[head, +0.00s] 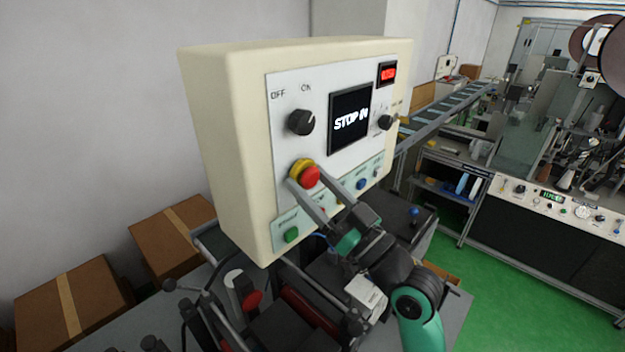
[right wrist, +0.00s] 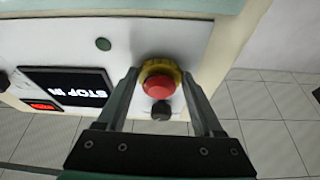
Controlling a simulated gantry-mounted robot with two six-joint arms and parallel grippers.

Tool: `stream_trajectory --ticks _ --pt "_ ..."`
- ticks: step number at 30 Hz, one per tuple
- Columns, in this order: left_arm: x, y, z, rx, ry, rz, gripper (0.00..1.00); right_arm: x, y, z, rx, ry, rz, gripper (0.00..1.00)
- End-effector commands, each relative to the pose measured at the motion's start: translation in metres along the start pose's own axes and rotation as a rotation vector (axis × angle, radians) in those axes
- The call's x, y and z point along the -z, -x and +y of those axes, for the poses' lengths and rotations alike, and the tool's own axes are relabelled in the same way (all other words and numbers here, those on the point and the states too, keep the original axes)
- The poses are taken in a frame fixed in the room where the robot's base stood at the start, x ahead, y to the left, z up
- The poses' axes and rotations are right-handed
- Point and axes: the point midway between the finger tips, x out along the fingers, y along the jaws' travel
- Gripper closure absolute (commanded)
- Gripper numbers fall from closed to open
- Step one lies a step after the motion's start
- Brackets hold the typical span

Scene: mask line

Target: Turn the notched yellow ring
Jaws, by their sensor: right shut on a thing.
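The notched yellow ring (head: 299,166) sits around the red stop button (head: 310,177) on the light front panel of a cream control box (head: 222,140). The ring shows around the red button in the right wrist view (right wrist: 158,63). My right gripper (head: 312,172) reaches up to the panel from below right, one finger on each side of the ring, shut on it. The fingers hide parts of the ring's sides, and I cannot make out the notch. My left gripper is not in view.
A black knob (head: 301,122) marked OFF and ON sits above the ring, beside a screen (head: 350,119) reading "STOP IN". A smaller knob (head: 385,122) and a red display (head: 388,73) are to the right. A green button (head: 291,235) is below.

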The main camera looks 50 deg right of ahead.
Motion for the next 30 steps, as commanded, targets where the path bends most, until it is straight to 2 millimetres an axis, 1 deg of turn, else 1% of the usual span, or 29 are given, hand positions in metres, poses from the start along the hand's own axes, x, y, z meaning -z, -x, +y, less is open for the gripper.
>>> stream_trajectory --ticks 1,5,10,15,18,22,30 --pt "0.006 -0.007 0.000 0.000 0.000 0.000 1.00 0.004 -0.002 -0.001 -0.008 -0.020 -0.002 0.87" --pt "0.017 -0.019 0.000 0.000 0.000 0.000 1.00 0.005 -0.003 -0.003 -0.038 -0.093 -0.005 0.87" --pt "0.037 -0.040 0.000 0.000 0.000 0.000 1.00 0.008 -0.004 -0.004 -0.090 -0.219 -0.005 0.87" --pt "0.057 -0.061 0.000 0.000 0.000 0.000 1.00 0.008 -0.004 -0.006 -0.146 -0.351 -0.005 0.87" --pt "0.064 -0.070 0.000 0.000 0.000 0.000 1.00 0.007 -0.003 -0.007 -0.177 -0.425 -0.004 0.87" --pt "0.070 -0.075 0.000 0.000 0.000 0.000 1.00 0.005 -0.002 -0.008 -0.212 -0.510 -0.001 0.87" --pt "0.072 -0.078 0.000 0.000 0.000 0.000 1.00 0.004 -0.001 -0.008 -0.260 -0.630 0.001 0.87"
